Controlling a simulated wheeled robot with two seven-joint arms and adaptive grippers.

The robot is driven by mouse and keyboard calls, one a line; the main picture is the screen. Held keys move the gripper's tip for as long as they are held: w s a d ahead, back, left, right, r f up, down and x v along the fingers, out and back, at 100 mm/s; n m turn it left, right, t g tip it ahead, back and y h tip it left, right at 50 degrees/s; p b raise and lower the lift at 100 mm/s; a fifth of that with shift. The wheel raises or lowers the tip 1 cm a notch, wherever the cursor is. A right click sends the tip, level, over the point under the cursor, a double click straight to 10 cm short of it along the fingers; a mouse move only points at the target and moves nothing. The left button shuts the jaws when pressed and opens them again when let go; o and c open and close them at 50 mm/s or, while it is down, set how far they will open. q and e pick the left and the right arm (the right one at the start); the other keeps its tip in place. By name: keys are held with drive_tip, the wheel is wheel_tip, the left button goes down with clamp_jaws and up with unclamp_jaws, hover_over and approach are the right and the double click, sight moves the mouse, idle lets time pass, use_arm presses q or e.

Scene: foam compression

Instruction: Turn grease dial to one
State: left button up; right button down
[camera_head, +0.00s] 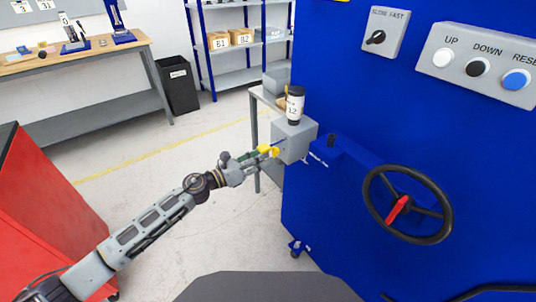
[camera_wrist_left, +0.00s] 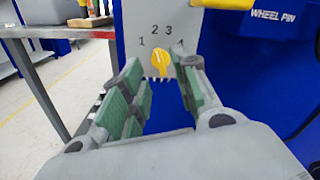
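The grease dial is a small yellow knob (camera_wrist_left: 160,63) on a grey panel marked 1, 2, 3 and 4 in an arc. Its narrow end points up, roughly toward the 2 and 3; the exact setting is hard to tell. The panel is the side of the grey grease box (camera_head: 294,141) on the blue machine. My left gripper (camera_wrist_left: 159,80) is open, its green-padded fingers spread to either side of the dial in the wrist view. I cannot tell whether they touch it. In the head view the left gripper (camera_head: 256,157) is at the box's left side. My right gripper is out of view.
A black-and-white canister (camera_head: 295,105) stands on the box. The blue machine (camera_head: 345,85) has a black handwheel (camera_head: 408,205) at right. A red cabinet (camera_head: 45,215) stands at left; the floor between is clear.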

sight(275, 151)
use_arm(q)
drive_tip(key=shift+x, duration=1.9)
clamp_jaws()
